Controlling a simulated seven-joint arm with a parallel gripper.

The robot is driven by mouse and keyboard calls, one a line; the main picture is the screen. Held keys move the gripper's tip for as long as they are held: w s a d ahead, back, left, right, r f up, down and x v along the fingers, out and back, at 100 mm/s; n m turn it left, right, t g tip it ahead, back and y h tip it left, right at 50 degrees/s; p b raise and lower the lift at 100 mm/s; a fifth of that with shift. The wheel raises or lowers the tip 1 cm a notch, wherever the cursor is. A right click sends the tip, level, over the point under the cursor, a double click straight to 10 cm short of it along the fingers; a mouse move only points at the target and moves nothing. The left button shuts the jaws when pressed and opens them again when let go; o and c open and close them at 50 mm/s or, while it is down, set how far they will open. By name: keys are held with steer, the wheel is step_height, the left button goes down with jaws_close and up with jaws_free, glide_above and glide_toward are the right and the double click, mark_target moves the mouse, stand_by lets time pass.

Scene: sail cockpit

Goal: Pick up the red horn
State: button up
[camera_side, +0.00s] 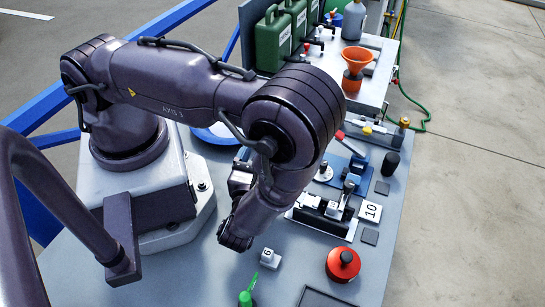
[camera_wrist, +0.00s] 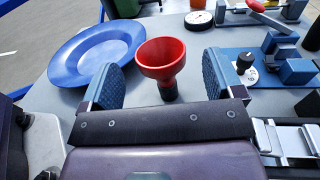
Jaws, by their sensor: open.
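The red horn (camera_wrist: 161,74), a flared red bell on a black base, stands upright on the grey tabletop in the wrist view. My gripper (camera_wrist: 160,66) is open, with one blue-padded finger to the left of the horn and one to the right. The horn appears between the fingers, with a gap on both sides. I cannot tell whether the fingertips are level with it. In the side view, my arm hides the horn and the fingers.
A blue plate (camera_wrist: 75,58) lies close to the left finger. A blue fixture with a black knob (camera_wrist: 244,63) is right of the right finger. A round gauge (camera_wrist: 199,19) is behind.

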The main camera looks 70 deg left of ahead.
steer(key=x, duration=0.3)
steer(key=shift+w+a, duration=0.25)
steer(key=c, duration=1.1)
steer(key=shift+r, duration=0.2)
